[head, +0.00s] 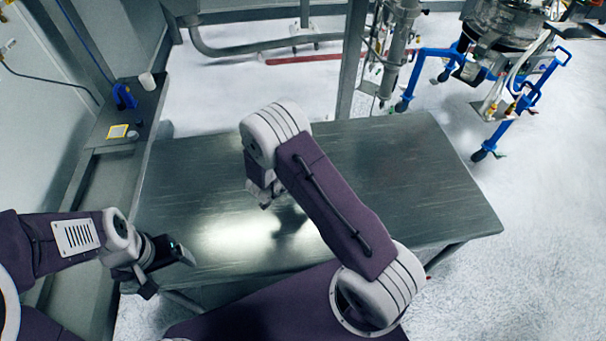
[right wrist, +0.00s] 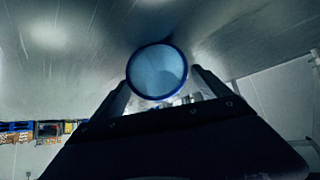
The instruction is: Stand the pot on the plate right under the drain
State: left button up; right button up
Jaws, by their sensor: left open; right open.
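My right gripper (head: 264,197) hangs over the steel table, partly hidden by its own arm in the head view. In the right wrist view, the fingers of the right gripper (right wrist: 160,78) are apart. A round pale-blue thing (right wrist: 157,70) with a dark blue rim shows between them; I cannot tell if it is the pot or if the fingers touch it. My left gripper (head: 168,272) is open and empty at the table's front left corner. A pale plate (head: 489,110) is low under the machine (head: 500,25) at upper right. The drain is not clear.
The steel table (head: 400,170) is mostly bare. A ledge (head: 120,155) on the left carries a white cup (head: 147,81), a blue item (head: 123,97) and a yellow-edged square (head: 117,131). Blue legs on casters (head: 480,155) surround the machine.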

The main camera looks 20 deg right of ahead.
jog(key=x, duration=0.3)
jog(key=shift+a+r, duration=0.1)
jog(key=c, duration=1.6)
jog(key=shift+r, duration=0.1)
jog(key=shift+r, duration=0.4)
notch_tip(320, 180, up, 3)
jog(key=shift+f, duration=0.1)
jog(key=s+d+r+b, duration=0.1)
jog(key=s+d+r, duration=0.6)
jog(key=s, duration=0.2)
jog(key=shift+s, duration=0.25)
